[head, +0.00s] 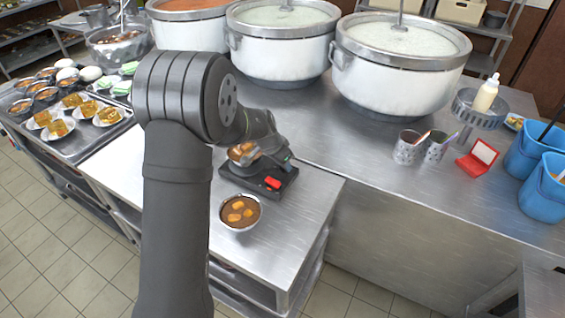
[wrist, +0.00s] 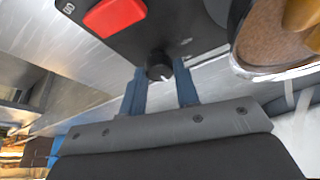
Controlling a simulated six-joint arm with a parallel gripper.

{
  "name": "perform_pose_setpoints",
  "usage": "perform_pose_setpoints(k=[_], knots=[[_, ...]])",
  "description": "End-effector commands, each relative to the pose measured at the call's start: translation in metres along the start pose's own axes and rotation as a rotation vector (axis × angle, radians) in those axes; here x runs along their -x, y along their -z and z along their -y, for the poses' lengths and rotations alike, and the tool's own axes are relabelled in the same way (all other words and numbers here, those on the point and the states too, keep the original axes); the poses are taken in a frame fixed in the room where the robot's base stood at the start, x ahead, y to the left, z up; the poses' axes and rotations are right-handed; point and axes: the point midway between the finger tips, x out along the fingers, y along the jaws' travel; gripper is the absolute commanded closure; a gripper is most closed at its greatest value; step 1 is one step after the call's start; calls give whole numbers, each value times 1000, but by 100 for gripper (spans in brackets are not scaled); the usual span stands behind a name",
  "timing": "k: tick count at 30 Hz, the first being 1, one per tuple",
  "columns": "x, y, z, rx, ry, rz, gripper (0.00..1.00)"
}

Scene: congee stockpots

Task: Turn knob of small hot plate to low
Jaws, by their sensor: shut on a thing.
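The small hot plate (head: 258,184) is a dark flat unit on the steel counter, with a bowl of brown stew (head: 240,152) on it. Its red switch (head: 273,183) faces the front and also shows large in the wrist view (wrist: 115,16). The black knob (wrist: 158,64) is beside the switch, with a small pale pointer mark. My gripper (wrist: 161,78) has its two blue fingers on either side of the knob, shut on it. In the head view my arm hides part of the hot plate, and I cannot make out the knob there.
A second bowl of stew (head: 240,211) stands on the counter in front of the hot plate. Large stockpots (head: 395,75) line the back. Metal cups (head: 408,150) and a red box (head: 478,160) are to the right. Trays of food (head: 75,140) are at left.

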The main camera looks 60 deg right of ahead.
Motion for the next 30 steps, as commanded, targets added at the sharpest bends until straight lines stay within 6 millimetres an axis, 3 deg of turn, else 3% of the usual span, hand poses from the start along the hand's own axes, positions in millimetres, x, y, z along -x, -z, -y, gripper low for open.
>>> perform_pose_setpoints(k=[23,24,26,30], knots=[[0,0,1,-95,-38,1,94],[0,0,1,-94,-38,1,64],[0,0,1,-94,-38,1,52],[0,0,1,-94,-38,1,50]])
